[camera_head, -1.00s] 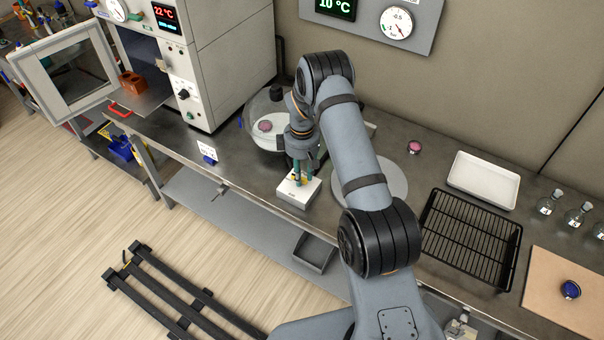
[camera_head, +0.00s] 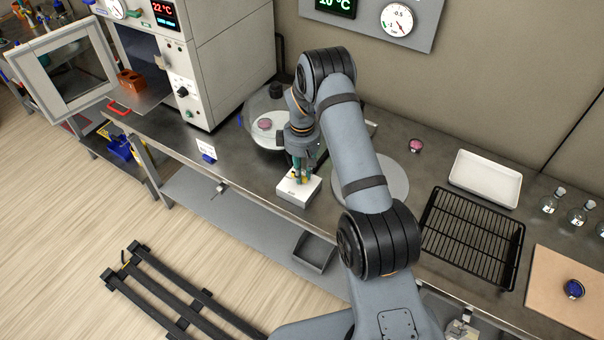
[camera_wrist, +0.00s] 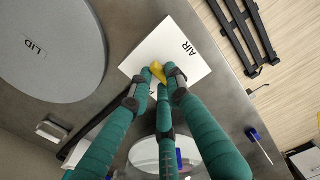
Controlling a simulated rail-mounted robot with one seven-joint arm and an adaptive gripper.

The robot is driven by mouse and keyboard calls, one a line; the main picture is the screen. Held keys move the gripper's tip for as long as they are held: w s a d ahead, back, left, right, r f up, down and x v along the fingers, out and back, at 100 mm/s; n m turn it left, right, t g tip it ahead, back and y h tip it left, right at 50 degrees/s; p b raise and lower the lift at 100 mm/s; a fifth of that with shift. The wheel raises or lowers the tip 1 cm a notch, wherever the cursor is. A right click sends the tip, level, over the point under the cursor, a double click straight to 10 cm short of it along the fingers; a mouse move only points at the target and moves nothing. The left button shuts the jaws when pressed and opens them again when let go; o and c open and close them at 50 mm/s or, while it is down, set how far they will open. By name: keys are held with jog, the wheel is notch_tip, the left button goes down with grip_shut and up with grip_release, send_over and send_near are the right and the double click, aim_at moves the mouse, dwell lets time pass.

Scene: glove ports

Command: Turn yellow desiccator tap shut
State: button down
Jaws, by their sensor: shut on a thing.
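The yellow tap (camera_wrist: 157,70) sits on a white block (camera_wrist: 195,48) lettered "AIR"; a second marking on the block is mostly hidden by my fingers. My gripper (camera_wrist: 161,78) has green fingers, shut on the yellow tap from above, with the tap between the fingertips. In the head view my gripper (camera_head: 301,172) points down over the white block (camera_head: 298,191) at the bench's front edge, and the tap is mostly hidden there. The clear desiccator (camera_head: 262,108) stands behind it, partly covered by my arm.
A round grey lid (camera_wrist: 40,60), marked "LID", lies flat on the bench beside the block. A large oven (camera_head: 215,60) with its door open stands at the left. A black rack (camera_head: 470,238) and white tray (camera_head: 485,178) lie to the right. A small sign (camera_head: 206,150) stands left of the block.

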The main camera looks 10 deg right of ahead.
jog(key=c, duration=1.6)
grip_release()
jog(key=shift+c, duration=0.2)
notch_tip(320, 180, up, 12)
jog(key=shift+f, duration=0.1)
